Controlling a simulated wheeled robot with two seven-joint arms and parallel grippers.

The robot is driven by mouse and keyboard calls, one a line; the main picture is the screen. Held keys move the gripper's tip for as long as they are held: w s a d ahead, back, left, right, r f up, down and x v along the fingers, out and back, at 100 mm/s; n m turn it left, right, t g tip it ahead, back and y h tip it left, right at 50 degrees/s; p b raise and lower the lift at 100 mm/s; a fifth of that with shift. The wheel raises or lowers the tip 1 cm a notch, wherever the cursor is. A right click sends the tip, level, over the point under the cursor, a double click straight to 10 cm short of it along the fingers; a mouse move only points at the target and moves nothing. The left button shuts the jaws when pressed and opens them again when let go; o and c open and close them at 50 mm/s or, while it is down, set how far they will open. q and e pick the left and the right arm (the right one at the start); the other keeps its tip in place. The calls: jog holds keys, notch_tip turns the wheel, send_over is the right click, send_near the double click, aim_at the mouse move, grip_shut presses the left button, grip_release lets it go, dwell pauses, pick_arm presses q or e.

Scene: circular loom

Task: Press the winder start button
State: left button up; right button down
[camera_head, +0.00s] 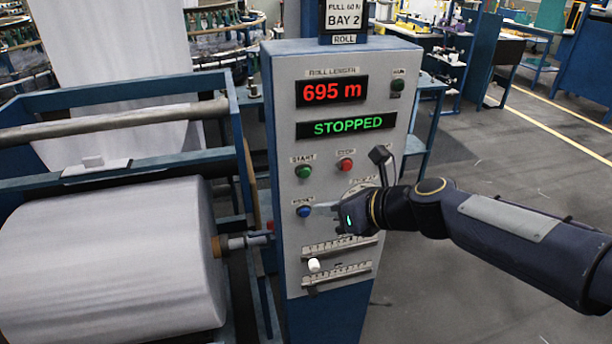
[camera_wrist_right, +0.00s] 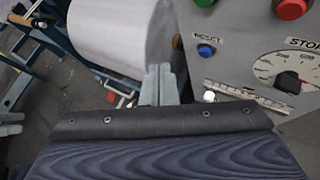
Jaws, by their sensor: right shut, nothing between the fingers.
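The control panel (camera_head: 277,130) is a grey upright box with a red display reading 695 m and a green display reading STOPPED (camera_head: 346,126). The green start button (camera_head: 303,171) sits left of the red stop button (camera_head: 346,165), above the blue reset button (camera_head: 304,211). My right gripper (camera_head: 318,207) is shut and empty, in front of the panel near the blue button and below the start button. In the right wrist view the shut fingertips (camera_wrist_right: 160,75) point toward the roll, left of the blue button (camera_wrist_right: 206,51); part of the green button (camera_wrist_right: 204,2) shows at the top edge. My left gripper is out of view.
A large white roll (camera_head: 110,265) lies in a blue frame (camera_head: 235,120) left of the panel. A black knob (camera_head: 379,154) sticks out at the panel's right. A slider with a white knob (camera_head: 314,265) is below the buttons. Open floor (camera_head: 490,200) lies to the right.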

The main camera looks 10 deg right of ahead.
jog(key=shift+w, duration=0.1)
jog(key=p, duration=0.3)
send_near(305, 173)
jog(key=shift+w+a+f, duration=0.45)
jog(key=shift+a+f, duration=0.25)
jog(key=shift+a, duration=0.05)
jog(key=shift+w+a+f, duration=0.45)
jog(key=shift+a+f, duration=0.25)
jog(key=shift+a, duration=0.05)
jog(key=shift+w+a+f, duration=0.4)
jog(key=shift+a+f, duration=0.3)
jog(key=shift+a, duration=0.05)
jog(key=shift+w, duration=0.45)
